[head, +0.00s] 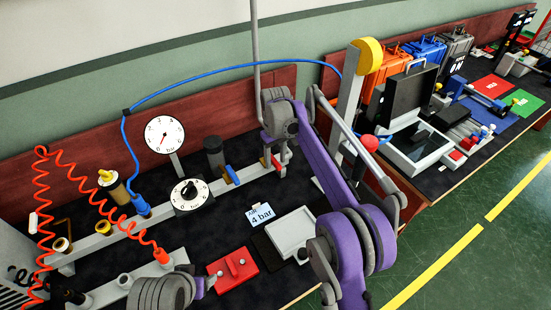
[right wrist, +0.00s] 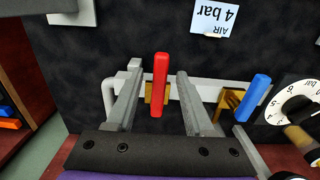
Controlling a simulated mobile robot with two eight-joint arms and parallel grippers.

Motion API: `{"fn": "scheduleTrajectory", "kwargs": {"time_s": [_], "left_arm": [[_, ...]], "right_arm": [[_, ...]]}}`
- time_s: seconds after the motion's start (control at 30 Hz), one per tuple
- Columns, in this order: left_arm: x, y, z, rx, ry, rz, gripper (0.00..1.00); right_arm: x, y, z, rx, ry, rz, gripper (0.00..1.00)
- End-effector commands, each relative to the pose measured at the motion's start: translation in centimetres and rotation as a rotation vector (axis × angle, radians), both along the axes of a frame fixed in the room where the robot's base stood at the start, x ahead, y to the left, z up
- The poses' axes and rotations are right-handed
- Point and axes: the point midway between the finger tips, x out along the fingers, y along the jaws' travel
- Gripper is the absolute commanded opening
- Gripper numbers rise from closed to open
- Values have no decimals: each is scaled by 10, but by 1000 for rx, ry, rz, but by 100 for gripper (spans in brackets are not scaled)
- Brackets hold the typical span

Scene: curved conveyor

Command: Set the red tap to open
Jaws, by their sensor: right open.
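The red tap's handle (right wrist: 160,85) stands between the two open fingers of my right gripper (right wrist: 158,72) in the right wrist view. A gap shows on each side of it. The handle lies crosswise to the white pipe (right wrist: 213,88) behind it. In the head view the red tap (head: 276,163) is small, at the right end of the pipe, partly hidden by my right gripper (head: 281,155) just above it.
A pressure gauge (head: 164,135), a coiled red hose (head: 100,195) and a "4 bar" card (head: 261,214) are around. A grey tray (head: 291,234) lies in front.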

Motion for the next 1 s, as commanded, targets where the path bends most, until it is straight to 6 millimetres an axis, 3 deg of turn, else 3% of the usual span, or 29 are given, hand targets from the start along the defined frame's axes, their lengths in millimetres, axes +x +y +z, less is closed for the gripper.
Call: {"fn": "scheduleTrajectory", "kwargs": {"time_s": [0.03, 0.3, 0.33, 1.0], "left_arm": [[0, 0, 0, 0, 0, 0, 70], [0, 0, 0, 0, 0, 0, 70], [0, 0, 0, 0, 0, 0, 70], [0, 0, 0, 0, 0, 0, 70]], "right_arm": [[0, 0, 0, 0, 0, 0, 51], [0, 0, 0, 0, 0, 0, 2], [0, 0, 0, 0, 0, 0, 0], [0, 0, 0, 0, 0, 0, 0]]}}
